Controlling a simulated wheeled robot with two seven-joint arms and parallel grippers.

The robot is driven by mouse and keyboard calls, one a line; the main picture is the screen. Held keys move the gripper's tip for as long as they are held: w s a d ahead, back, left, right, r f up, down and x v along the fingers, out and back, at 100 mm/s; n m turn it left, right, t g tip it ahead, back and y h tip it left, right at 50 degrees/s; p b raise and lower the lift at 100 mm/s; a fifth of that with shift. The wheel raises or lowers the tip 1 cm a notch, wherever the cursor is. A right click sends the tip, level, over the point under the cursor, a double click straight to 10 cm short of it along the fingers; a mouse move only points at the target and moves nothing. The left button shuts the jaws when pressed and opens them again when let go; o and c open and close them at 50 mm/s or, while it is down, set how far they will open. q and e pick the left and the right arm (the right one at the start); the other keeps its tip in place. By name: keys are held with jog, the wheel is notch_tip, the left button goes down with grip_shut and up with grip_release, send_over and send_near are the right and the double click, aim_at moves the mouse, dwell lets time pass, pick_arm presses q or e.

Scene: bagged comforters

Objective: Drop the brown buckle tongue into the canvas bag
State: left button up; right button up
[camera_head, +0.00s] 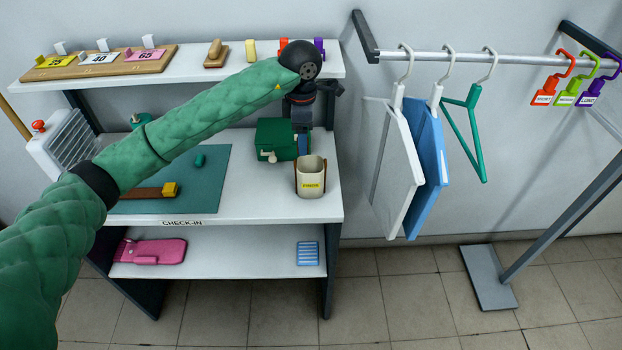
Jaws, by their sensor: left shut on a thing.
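My left gripper (302,138) points down just above and behind the bag's mouth. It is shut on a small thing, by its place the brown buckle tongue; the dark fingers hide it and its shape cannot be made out. A brown strap with a yellow buckle (170,188) lies on the teal mat (215,175) to the left. My right gripper is not in view.
A green box (272,137) stands close to the left of the gripper and bag. An upper shelf (190,77) with number boards is behind. A rail (450,58) with hangers and white and blue bags is at right. A pink bag (153,251) lies on the lower shelf.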

pick_arm(q)
jog(key=shift+f, duration=0.55)
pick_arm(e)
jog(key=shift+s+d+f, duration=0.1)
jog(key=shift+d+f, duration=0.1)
pick_arm(q)
jog(key=o, duration=1)
jog(key=shift+r, duration=0.15)
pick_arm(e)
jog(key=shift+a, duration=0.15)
pick_arm(q)
jog(key=shift+r+b, duration=0.2)
jog(key=shift+b, duration=0.1)
notch_tip(320, 180, up, 6)
jog(key=b, duration=0.2)
jog(key=shift+b, duration=0.3)
jog(key=shift+r, duration=0.55)
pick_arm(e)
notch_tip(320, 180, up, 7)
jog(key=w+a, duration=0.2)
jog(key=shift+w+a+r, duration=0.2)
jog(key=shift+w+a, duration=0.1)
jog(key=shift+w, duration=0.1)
pick_arm(q)
jog(key=shift+d, duration=0.1)
